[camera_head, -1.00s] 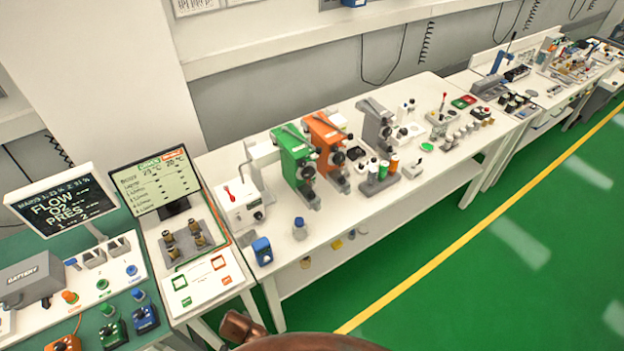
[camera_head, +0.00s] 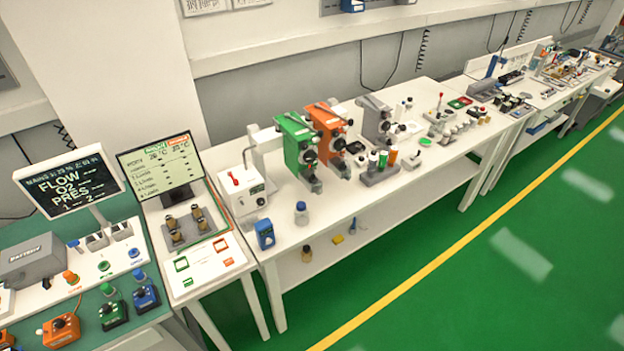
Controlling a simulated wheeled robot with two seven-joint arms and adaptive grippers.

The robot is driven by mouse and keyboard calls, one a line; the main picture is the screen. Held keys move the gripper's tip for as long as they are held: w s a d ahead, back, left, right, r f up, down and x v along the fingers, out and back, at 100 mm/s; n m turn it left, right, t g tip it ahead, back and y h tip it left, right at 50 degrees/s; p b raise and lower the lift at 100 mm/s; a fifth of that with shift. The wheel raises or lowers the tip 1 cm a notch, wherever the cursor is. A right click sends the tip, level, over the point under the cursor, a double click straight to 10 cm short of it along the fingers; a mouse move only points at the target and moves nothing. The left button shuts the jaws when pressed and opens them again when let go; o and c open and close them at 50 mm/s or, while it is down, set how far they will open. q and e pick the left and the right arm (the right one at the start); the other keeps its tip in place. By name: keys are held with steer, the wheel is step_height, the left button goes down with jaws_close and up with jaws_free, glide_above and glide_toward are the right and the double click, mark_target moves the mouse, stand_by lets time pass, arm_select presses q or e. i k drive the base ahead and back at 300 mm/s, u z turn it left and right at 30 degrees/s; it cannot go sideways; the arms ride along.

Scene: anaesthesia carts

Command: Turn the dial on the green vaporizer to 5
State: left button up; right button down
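The green vaporizer (camera_head: 296,150) stands upright on the long white table, left of an orange vaporizer (camera_head: 330,135) and a grey one (camera_head: 376,121). Dark round knobs show on its front right side, but the dial's scale and setting are too small to read. Neither of my grippers is in view, and nothing touches the green vaporizer.
A white box with a red lever (camera_head: 243,190) stands left of the green vaporizer. A blue-capped bottle (camera_head: 301,213) and a blue device (camera_head: 264,234) are near the table's front edge. A monitor (camera_head: 160,166) stands farther left. The green floor (camera_head: 450,280) in front is clear.

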mark_target(309, 157)
steer(key=u, duration=0.05)
steer(key=k, duration=0.7)
steer(key=z, duration=0.8)
steer(key=i, duration=1.4)
steer(key=u, duration=0.45)
